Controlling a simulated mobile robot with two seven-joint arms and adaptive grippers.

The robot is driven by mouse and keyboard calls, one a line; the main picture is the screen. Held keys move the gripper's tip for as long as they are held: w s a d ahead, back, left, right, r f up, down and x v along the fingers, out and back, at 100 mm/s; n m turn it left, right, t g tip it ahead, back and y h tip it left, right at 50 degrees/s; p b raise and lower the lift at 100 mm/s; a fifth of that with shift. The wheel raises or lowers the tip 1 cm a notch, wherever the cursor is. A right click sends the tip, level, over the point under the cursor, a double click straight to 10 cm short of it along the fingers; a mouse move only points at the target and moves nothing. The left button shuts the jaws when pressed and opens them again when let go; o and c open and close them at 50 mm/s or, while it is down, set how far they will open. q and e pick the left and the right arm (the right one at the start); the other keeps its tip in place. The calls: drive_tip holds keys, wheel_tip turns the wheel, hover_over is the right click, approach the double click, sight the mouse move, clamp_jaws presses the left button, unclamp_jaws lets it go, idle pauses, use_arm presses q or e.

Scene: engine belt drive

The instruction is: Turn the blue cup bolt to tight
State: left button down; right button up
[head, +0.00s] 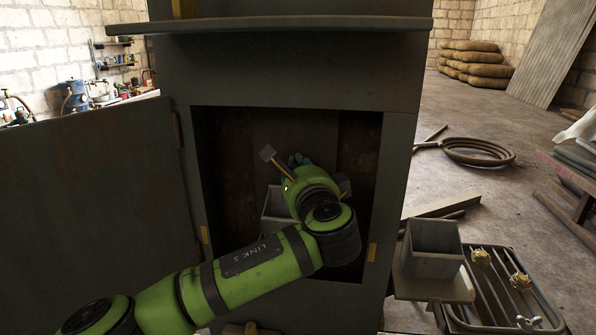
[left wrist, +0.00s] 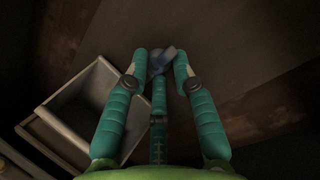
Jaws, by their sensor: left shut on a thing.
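My right gripper is not in view.
The grey cabinet (head: 285,75) has its door (head: 95,200) swung open to the left. A grey open box (left wrist: 52,108) stands inside, left of my fingers in the left wrist view. A grey bin (head: 432,262) and a metal rack (head: 505,290) stand outside at the right.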

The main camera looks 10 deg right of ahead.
use_arm(q)
drive_tip(key=shift+a+f, duration=0.1)
drive_tip(key=shift+f, duration=0.3)
drive_tip(key=c, duration=1.3)
unclamp_jaws()
drive_tip(key=shift+o, duration=1)
drive_tip(key=shift+w+a+r, duration=0.1)
drive_tip(key=shift+a+r, duration=0.05)
drive_tip(key=shift+r, duration=0.05)
drive_tip(key=s, duration=1.2)
drive_tip(key=shift+r, duration=0.3)
